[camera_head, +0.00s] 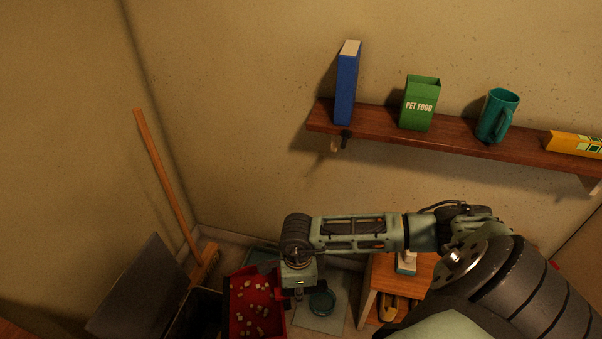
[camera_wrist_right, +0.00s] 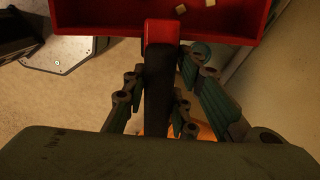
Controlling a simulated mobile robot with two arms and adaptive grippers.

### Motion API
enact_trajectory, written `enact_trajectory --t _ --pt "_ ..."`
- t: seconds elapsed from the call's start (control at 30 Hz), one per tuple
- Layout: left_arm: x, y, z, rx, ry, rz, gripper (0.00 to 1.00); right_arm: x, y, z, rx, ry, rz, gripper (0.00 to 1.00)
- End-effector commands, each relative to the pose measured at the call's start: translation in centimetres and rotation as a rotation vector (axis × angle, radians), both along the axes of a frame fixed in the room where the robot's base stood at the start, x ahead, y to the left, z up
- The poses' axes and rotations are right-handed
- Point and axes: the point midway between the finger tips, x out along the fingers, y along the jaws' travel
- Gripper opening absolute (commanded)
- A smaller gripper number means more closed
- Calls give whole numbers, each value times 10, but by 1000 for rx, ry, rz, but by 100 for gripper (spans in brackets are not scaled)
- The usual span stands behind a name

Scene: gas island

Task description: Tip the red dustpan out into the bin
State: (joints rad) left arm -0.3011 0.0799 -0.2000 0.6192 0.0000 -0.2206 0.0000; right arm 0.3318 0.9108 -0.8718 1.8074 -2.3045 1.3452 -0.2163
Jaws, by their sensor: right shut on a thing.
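The red dustpan (camera_head: 237,303) is held low at the bottom of the head view, with several pale bits of debris in it. It looks roughly level. My right gripper (camera_head: 298,287) is at its right side. In the right wrist view my right gripper (camera_wrist_right: 162,78) is shut on the dustpan's dark, red-ended handle (camera_wrist_right: 158,75), and the red pan (camera_wrist_right: 105,12) shows beyond the fingers. A dark open bin (camera_head: 193,316) with a raised grey lid (camera_head: 135,288) stands just left of the dustpan, partly cut off by the frame. My left gripper is not in view.
A broom (camera_head: 170,190) leans in the corner behind the bin. A wall shelf (camera_head: 455,145) with a blue box, green pet food box and teal mug is above my arm. A small wooden table (camera_head: 370,290) stands right of the gripper. A teal round dish (camera_head: 322,302) is below.

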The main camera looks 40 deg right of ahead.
Motion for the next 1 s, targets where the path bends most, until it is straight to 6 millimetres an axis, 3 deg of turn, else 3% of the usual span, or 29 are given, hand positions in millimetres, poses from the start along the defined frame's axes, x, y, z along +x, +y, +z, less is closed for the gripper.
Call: enact_trajectory --t 0.57,0.77,1.0 --pt "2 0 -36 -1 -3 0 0 38 52 -33 3 -5 1 0" --pt "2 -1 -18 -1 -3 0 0 51 70 -11 -96 66 2 0" --pt "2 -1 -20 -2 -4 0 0 64 88 -1 -218 153 1 0"
